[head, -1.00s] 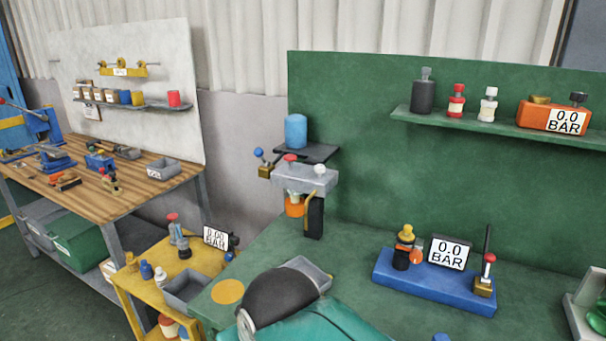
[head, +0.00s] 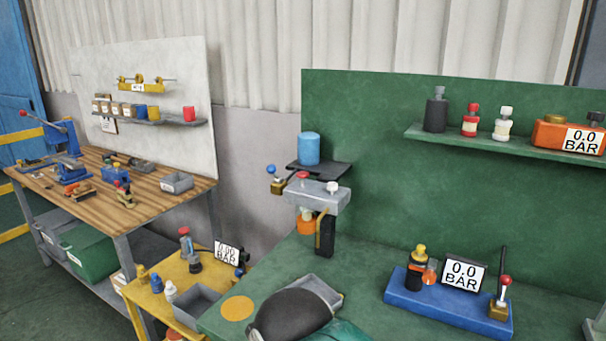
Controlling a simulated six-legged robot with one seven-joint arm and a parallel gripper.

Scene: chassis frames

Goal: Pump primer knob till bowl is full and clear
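A grey filter head (head: 318,197) is mounted at the left end of the green back panel. A red knob (head: 303,176) and a white knob (head: 332,187) stand on top of it; I cannot tell which is the primer. An orange bowl (head: 306,225) hangs under the head, beside a black cylinder (head: 325,238). The bowl is small in view, and its fill and clarity cannot be read. A blue-ball lever (head: 271,169) sticks out at the left. My gripper is not in view; only a dark, rounded part of my arm shows at the bottom.
A blue cylinder (head: 309,148) stands on a dark shelf above the head. A blue base (head: 447,312) with a gauge reading 0.0 BAR (head: 464,273) is on the green bench to the right. A yellow cart (head: 196,262) and wooden workbench (head: 150,199) stand left.

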